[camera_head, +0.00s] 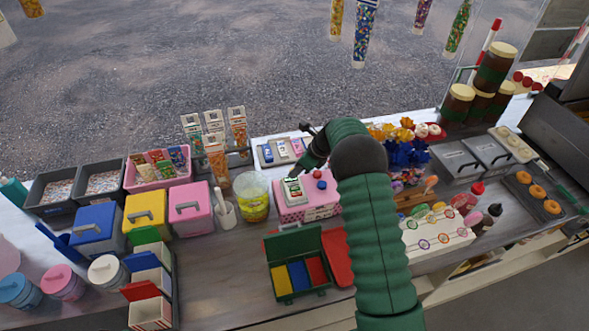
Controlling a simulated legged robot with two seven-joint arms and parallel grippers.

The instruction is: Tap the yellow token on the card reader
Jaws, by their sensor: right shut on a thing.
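The card reader (293,190), a small white and green device, appears to sit on the pink box (316,212) near the middle of the counter. My right gripper (298,170) is just above and behind the reader, at the end of my green arm, pointing down towards it. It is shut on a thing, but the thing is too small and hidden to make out. I cannot make out the yellow token. Whether anything touches the reader cannot be told.
A pale tray (266,159) with small blue and pink pieces lies behind the pink box. A yellow tub (252,197) stands left of it. An open green case (271,247) with blue, yellow and red sections lies in front. Flower-like sweets (407,152) crowd the right side.

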